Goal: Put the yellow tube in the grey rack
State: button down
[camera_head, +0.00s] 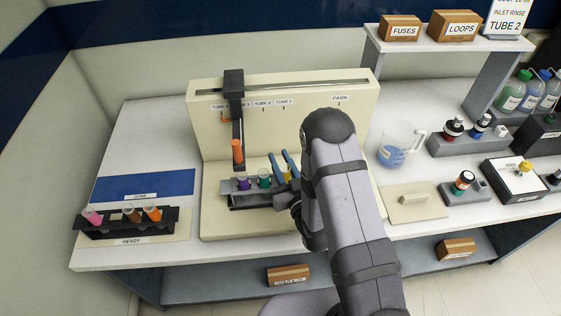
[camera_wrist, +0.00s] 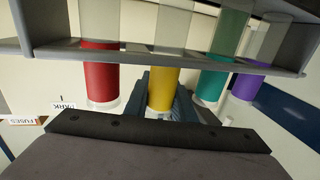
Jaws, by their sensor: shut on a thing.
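The yellow tube (camera_head: 285,178) is between the blue fingers of my gripper (camera_head: 283,167), which is shut on it at the grey rack (camera_head: 227,187). In the wrist view the yellow tube (camera_wrist: 163,73) lines up with a red tube (camera_wrist: 100,75), a green tube (camera_wrist: 213,84) and a purple tube (camera_wrist: 247,84) along the rack's bars (camera_wrist: 150,53). It looks upright among them. I cannot tell how deep it sits. The purple tube (camera_head: 243,184) and green tube (camera_head: 264,182) also show in the head view; my arm hides the red one.
A dark carriage (camera_head: 234,90) with an orange-tipped arm (camera_head: 238,152) hangs over the rack's left end. A black rack (camera_head: 125,225) with several tubes stands at the left. A beaker (camera_head: 396,145) and a bottle (camera_head: 462,182) stand to the right of my arm.

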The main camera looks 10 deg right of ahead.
jog(key=shift+f, duration=0.5)
jog(key=shift+f, duration=0.2)
jog(key=c, duration=1.8)
grip_release()
jog(key=shift+o, duration=0.2)
jog(key=shift+r, duration=0.15)
